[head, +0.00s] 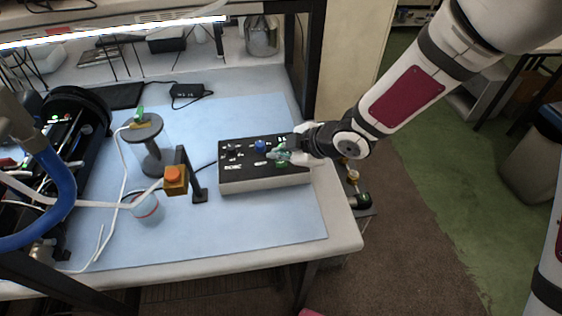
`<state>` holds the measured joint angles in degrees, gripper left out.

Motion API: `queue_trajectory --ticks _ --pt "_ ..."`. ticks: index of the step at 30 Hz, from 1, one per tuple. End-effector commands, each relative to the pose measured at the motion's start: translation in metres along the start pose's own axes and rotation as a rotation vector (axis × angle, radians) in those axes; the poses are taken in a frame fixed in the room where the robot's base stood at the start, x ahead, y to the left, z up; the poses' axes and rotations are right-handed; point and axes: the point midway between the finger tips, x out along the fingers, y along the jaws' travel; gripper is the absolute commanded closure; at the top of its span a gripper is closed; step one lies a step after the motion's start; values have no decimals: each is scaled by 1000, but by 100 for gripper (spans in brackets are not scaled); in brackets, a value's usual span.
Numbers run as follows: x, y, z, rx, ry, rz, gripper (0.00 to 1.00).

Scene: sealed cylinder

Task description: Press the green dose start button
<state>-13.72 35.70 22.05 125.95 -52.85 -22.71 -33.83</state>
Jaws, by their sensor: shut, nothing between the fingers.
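A control box (265,182) with a black top and pale sides sits on the blue mat near the right side of the table. A blue button (260,146) shows on its top. A green button (281,164) is on the right part of the top, partly hidden by my gripper. My gripper (284,155) is shut and empty, reaching in from the right over the box. Its tips are at or just above the green button; I cannot tell whether they touch it.
An orange block on a black post (175,180) stands left of the box. A grey spool-like cylinder (148,147) and a small white container (146,208) stand farther left. A black adapter (190,91) lies behind. The mat's front right (270,230) is clear.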

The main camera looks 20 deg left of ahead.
Motion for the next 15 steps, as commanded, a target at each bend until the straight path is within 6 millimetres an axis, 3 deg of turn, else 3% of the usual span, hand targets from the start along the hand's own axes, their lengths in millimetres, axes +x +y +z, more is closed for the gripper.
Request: queue_trajectory --ticks 15 --pt "-29 20 -22 0 2 1 100"
